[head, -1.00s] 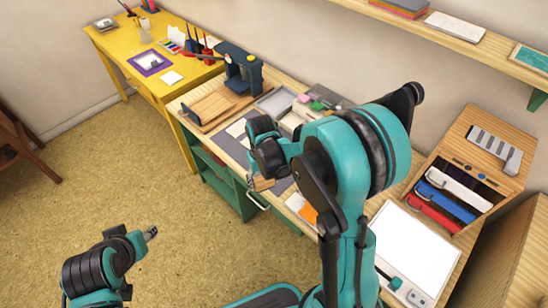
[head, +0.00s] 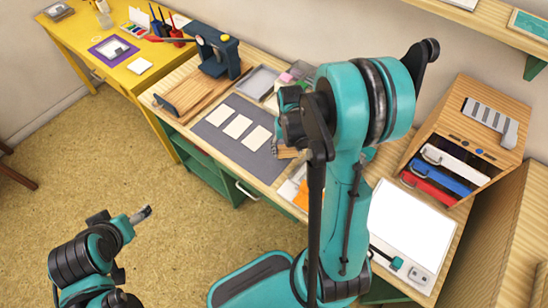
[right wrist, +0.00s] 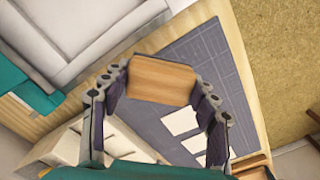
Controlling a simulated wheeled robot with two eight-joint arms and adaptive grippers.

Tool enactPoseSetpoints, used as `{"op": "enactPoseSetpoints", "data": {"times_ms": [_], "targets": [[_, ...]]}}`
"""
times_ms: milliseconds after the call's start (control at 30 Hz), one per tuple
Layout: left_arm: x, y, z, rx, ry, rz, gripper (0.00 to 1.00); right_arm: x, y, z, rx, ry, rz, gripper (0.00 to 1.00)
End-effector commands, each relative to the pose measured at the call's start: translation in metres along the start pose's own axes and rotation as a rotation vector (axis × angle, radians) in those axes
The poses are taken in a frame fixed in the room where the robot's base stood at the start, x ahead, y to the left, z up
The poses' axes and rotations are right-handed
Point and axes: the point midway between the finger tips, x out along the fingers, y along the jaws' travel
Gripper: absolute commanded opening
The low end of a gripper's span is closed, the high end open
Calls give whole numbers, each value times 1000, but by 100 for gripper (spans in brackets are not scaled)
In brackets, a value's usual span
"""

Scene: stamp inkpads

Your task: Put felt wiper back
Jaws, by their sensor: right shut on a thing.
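My right gripper (right wrist: 161,92) is shut on a wooden-backed block (right wrist: 161,74), which looks like the felt wiper. Its felt side is hidden. In the head view the block (head: 287,151) shows just left of my right arm, by the right edge of the dark grey mat (head: 222,115). I cannot tell how high it is above the bench. My right gripper's fingers are mostly hidden there by the arm. My left gripper (head: 141,215) is low at the lower left, over the floor and away from the bench; its jaws are too small to judge.
White cards (head: 238,126) lie on the mat. A grey tray (head: 259,83) and a dark blue press (head: 217,53) on a wooden base stand behind it. A wooden drawer unit (head: 462,140) and a white board (head: 412,222) are at the right. An orange card (head: 301,196) lies near the front edge.

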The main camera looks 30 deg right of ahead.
Motion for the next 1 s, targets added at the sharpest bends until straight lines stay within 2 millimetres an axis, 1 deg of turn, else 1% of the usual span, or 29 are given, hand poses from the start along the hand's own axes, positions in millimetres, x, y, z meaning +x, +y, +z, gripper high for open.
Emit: {"op": "enactPoseSetpoints", "data": {"times_ms": [33, 100, 200, 300, 433, 600, 667, 900, 1000], "targets": [[6, 0, 4, 0, 0, 0, 80, 11, -11, -7, -5, 0, 0, 36], [9, 0, 7, 0, 0, 0, 80, 19, -22, -15, -3, 0, 0, 36], [13, 0, 9, 0, 0, 0, 80, 27, -34, -23, -2, 0, 0, 36], [14, 0, 10, 0, 0, 0, 80, 30, -41, -27, -1, 0, 0, 36], [17, 0, 12, 0, 0, 0, 80, 38, -42, -28, 0, 0, 0, 36], [28, 0, 20, 0, 0, 0, 80, 65, -42, -28, 0, 0, 0, 36], [30, 0, 21, 0, 0, 0, 80, 71, -42, -28, 0, 0, 0, 36], [28, 0, 20, 0, 0, 0, 80, 70, -42, -27, 0, 0, 0, 36], [31, 0, 22, 0, 0, 0, 80, 72, -42, -27, 0, 0, 0, 36]]}}
